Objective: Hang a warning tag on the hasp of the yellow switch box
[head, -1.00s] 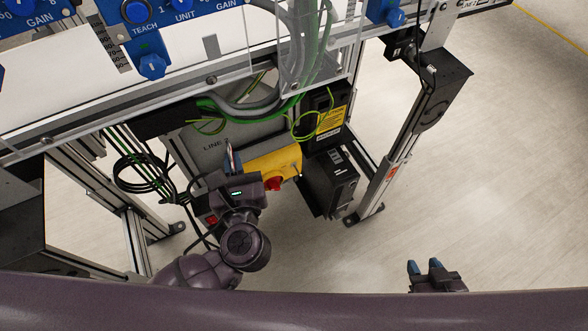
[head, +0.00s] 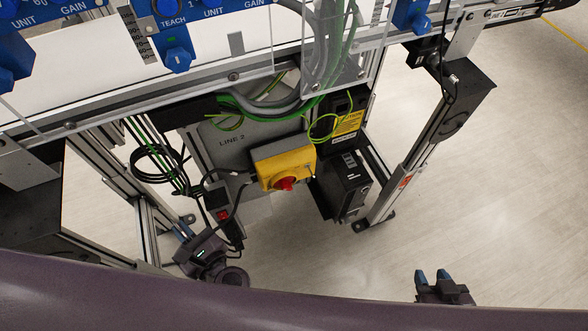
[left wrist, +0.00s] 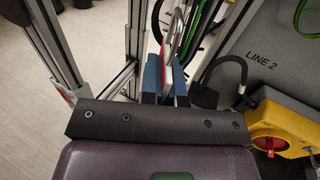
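The yellow switch box (head: 284,160) with a red rotary knob (head: 286,184) sits under the conveyor frame, beside the LINE 2 panel. It also shows at the right edge of the left wrist view (left wrist: 285,125). A small metal part (head: 311,172) is on its right side; I cannot tell whether this is the hasp. My left gripper (head: 184,231) is left of and below the box, apart from it. In the left wrist view its blue fingers (left wrist: 166,80) are closed on a thin red-and-white tag (left wrist: 166,52) with a metal loop. My right gripper (head: 433,277) is open and empty at lower right.
A black box with a red switch (head: 222,214) and cables hang between my left gripper and the yellow box. Black cable loops (head: 152,163) hang at left. A black unit (head: 346,187) stands right of the box. Frame posts flank both sides; the floor at right is clear.

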